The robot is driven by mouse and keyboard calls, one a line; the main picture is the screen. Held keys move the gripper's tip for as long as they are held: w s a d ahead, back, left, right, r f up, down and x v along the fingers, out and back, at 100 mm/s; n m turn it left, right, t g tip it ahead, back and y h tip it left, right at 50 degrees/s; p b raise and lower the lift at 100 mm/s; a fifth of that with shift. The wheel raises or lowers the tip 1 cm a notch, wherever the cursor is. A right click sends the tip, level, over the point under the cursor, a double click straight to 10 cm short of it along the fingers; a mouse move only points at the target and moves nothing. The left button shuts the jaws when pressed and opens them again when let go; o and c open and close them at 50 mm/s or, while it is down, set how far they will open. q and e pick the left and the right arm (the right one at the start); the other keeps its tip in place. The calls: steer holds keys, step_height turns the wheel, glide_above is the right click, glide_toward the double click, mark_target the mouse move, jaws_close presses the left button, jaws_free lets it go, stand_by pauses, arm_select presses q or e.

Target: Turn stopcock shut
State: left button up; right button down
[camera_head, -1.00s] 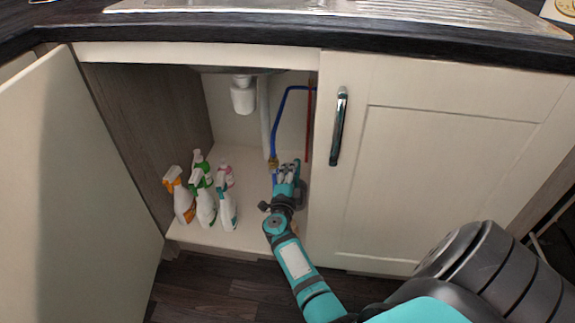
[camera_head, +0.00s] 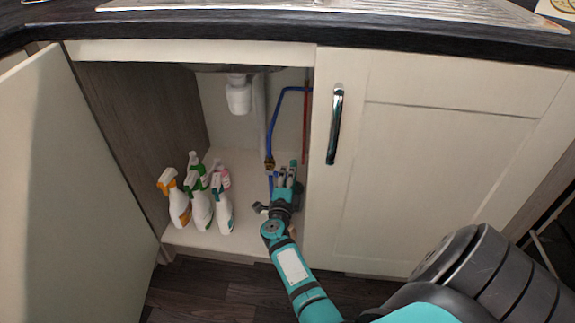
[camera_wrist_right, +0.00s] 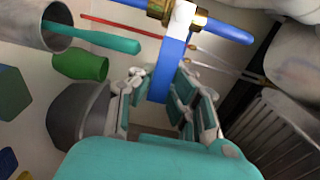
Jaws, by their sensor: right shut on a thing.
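The stopcock has a brass body (camera_head: 269,164) on the blue pipe inside the open cupboard. In the right wrist view its brass fitting (camera_wrist_right: 182,12) is at the top, with a wide flat blue handle (camera_wrist_right: 174,55) running down from it. My right gripper (camera_head: 286,172) is low in the cupboard, just right of and below the brass body. In the right wrist view the fingers (camera_wrist_right: 166,88) are on both sides of the blue handle, shut on its lower part. The fingertips' contact is partly hidden. My left gripper is out of view.
Several spray bottles (camera_head: 203,206) stand on the cupboard floor to the left of my arm. The closed right door (camera_head: 430,170) with its handle (camera_head: 335,125) is close on the right. A white drain trap (camera_head: 238,97) hangs above. The left door (camera_head: 75,190) is open.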

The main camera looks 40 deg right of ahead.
steer(key=c, duration=1.2)
jaws_free()
steer(key=shift+a+f, duration=0.1)
steer(key=shift+f, duration=0.15)
steer(key=shift+c, duration=0.2)
steer(key=shift+r, duration=0.1)
